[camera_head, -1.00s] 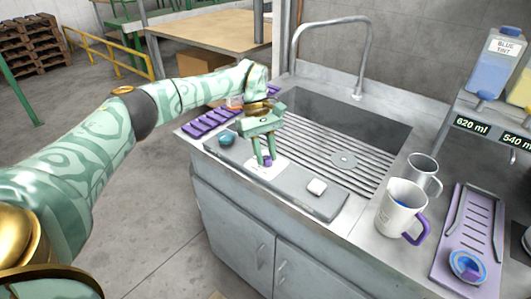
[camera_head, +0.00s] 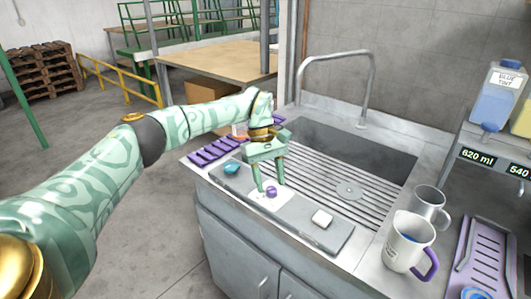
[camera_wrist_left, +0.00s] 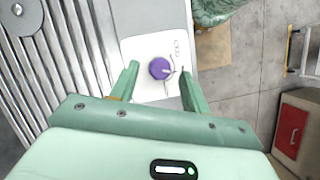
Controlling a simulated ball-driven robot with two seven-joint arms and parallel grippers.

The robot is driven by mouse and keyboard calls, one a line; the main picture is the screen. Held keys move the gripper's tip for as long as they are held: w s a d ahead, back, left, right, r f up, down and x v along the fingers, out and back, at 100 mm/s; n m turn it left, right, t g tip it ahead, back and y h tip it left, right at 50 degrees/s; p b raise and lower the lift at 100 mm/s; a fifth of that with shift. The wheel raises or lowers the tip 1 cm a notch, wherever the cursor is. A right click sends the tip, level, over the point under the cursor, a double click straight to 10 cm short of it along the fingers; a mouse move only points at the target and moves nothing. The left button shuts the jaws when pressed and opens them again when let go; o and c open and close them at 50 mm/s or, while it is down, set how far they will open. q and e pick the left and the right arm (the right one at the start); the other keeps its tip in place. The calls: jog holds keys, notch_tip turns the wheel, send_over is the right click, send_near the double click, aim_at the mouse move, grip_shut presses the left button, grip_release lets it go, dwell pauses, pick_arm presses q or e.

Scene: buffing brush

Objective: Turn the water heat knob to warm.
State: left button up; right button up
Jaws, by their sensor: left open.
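The purple round knob (camera_head: 271,192) sits on a white plate on the grey panel along the sink's front edge. In the left wrist view the knob (camera_wrist_left: 159,68) shows a pale pointer line towards the right, near small printed marks on the white plate (camera_wrist_left: 150,48). My left gripper (camera_head: 269,186) is open above the panel, one finger on each side of the knob. In the left wrist view my left gripper (camera_wrist_left: 158,69) shows gaps between both fingers and the knob. My right gripper is not in view.
Behind are the ribbed sink (camera_head: 325,175) and faucet (camera_head: 369,95).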

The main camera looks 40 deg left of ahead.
pick_arm(q)
jog(key=v, duration=1.5)
jog(key=shift+p, duration=0.4)
